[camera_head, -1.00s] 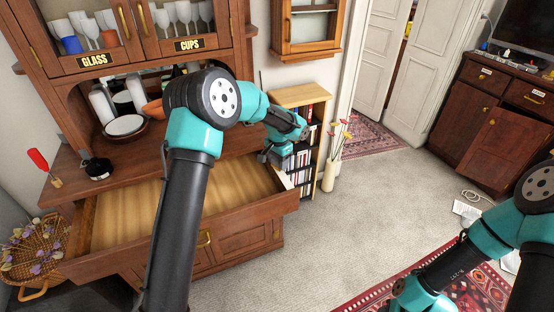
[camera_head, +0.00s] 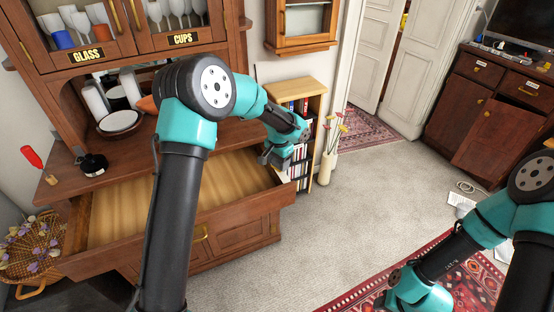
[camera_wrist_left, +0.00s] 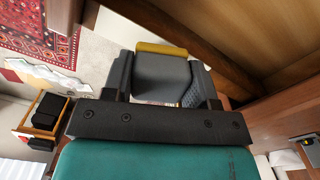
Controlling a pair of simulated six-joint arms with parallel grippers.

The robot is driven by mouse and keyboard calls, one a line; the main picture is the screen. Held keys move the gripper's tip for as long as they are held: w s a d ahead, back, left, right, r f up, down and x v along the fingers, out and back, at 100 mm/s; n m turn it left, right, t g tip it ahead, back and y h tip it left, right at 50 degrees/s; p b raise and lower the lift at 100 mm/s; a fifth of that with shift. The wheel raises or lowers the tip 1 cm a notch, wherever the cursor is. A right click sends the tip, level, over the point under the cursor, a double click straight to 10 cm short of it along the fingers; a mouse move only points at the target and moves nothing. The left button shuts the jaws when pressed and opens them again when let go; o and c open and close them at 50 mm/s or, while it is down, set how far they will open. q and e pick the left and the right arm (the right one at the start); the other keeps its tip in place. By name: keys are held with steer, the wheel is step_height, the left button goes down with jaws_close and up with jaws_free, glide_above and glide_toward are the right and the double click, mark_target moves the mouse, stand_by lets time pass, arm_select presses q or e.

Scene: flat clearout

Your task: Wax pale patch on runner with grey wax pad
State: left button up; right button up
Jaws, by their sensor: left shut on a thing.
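My left gripper (camera_head: 274,158) hangs over the right end of the open drawer (camera_head: 235,208), in front of the bookcase. In the left wrist view my left gripper (camera_wrist_left: 162,88) is shut on a grey block with a yellow edge, which looks like the grey wax pad (camera_wrist_left: 160,72). A wooden rail of the drawer (camera_wrist_left: 205,38) runs diagonally beside the pad; I cannot tell whether they touch. I cannot make out the pale patch, and which rail is the runner is unclear. My right arm shows at the lower right, but its fingers are out of view.
The drawer belongs to a wooden cabinet with GLASS and CUPS labels. A bookcase (camera_head: 299,85) and a flower vase (camera_head: 327,165) stand close to the left gripper. A red screwdriver-like tool (camera_head: 34,158) and a black jar (camera_head: 93,164) are on the counter.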

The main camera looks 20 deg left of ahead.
arm_select(q)
steer(key=shift+s+d, duration=0.6)
steer(key=shift+s, duration=0.1)
steer(key=shift+s+d+f, duration=0.15)
steer(key=shift+s+d, duration=1)
steer(key=shift+s, duration=0.05)
steer(key=shift+w+a, duration=1.15)
steer(key=shift+w, duration=0.15)
steer(key=shift+w+a+f, duration=0.1)
steer(key=shift+w+a, duration=1.1)
steer(key=shift+w, duration=0.1)
